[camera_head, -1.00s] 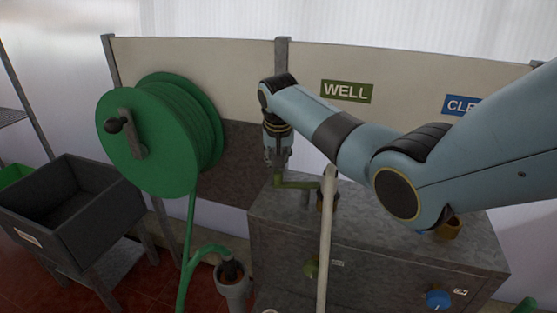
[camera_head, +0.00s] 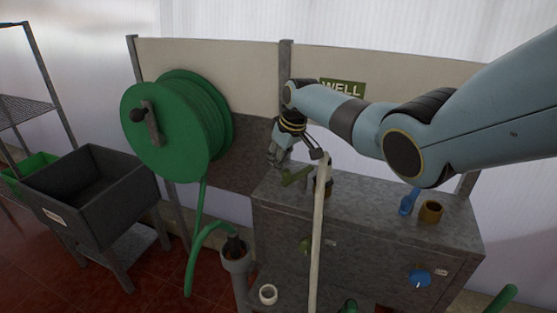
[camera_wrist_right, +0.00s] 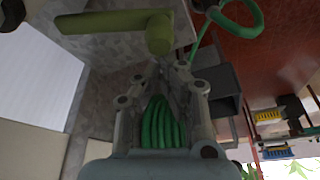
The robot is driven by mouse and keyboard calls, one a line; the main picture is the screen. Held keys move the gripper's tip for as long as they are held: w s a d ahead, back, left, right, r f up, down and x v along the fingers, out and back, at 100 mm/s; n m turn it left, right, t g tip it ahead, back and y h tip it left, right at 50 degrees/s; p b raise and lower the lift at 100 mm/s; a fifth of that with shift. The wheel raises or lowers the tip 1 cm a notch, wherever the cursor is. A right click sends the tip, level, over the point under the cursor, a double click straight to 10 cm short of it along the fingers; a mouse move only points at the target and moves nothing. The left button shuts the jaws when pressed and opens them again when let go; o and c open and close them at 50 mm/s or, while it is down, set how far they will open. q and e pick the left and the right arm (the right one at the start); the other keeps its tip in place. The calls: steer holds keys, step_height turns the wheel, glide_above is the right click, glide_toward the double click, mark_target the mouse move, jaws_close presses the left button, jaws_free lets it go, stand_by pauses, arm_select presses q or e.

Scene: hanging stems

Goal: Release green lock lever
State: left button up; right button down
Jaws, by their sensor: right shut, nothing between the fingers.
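The green lock lever (camera_head: 295,177) is an olive-green bar on top of the grey metal cabinet (camera_head: 380,213), just behind a pale upright pole (camera_head: 318,230). In the right wrist view the lever (camera_wrist_right: 110,22) crosses the upper left, with its rounded end stub near the fingertips. My right gripper (camera_head: 274,160) points down just left of the lever, shut and empty. In the wrist view its fingertips (camera_wrist_right: 170,68) are just below the stub; I cannot tell whether they touch it. My left gripper is not in view.
A green hose reel (camera_head: 165,125) hangs at left, its hose running down to a grey holder (camera_head: 236,262). A dark bin (camera_head: 90,195) stands further left. A blue lever (camera_head: 409,201) and a brass-coloured fitting (camera_head: 431,211) stand on the cabinet's right. A WELL sign (camera_head: 342,88) is behind.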

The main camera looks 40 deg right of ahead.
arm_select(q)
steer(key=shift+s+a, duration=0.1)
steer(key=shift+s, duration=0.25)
arm_select(e)
steer(key=shift+s, duration=0.3)
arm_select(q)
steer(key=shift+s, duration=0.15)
arm_select(e)
steer(key=shift+a, duration=0.1)
